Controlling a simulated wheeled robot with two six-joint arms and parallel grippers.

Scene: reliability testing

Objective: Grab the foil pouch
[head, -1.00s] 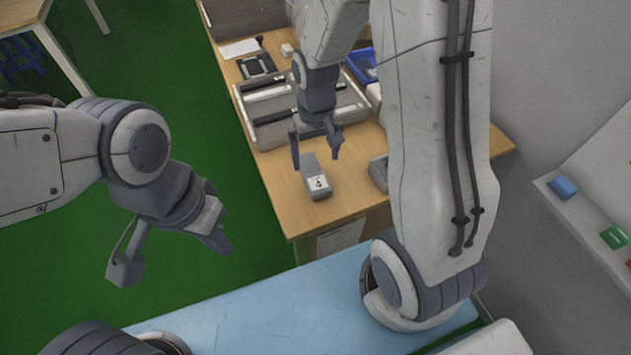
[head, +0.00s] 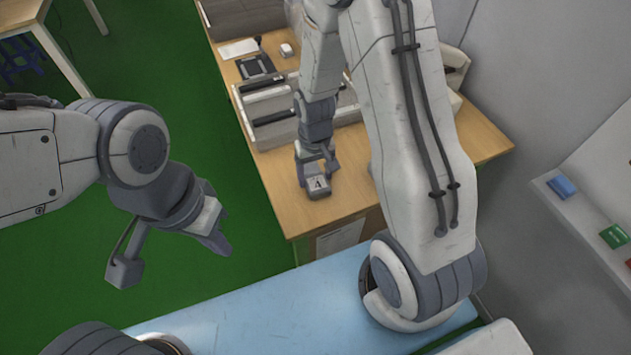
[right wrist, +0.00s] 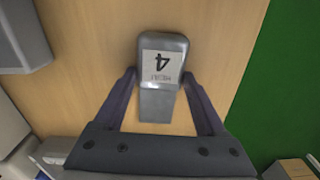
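The foil pouch (head: 318,188) is a grey, flat item with a white label bearing a black mark. It lies near the front left of the wooden table and also shows in the right wrist view (right wrist: 157,112). My right gripper (head: 317,170) is low over it, with one finger on each side. In the right wrist view my right gripper (right wrist: 159,76) is open around the pouch; the fingertips are close to its sides, and I cannot tell whether they touch. My left gripper (head: 175,260) is open and empty over the green floor, away from the table.
A grey sectioned rack (head: 272,132) stands behind the pouch. A black device (head: 256,67) and white paper (head: 238,48) lie further back. A grey item (right wrist: 20,38) is beside the pouch in the right wrist view. A wall shelf (head: 575,215) holds small coloured boxes.

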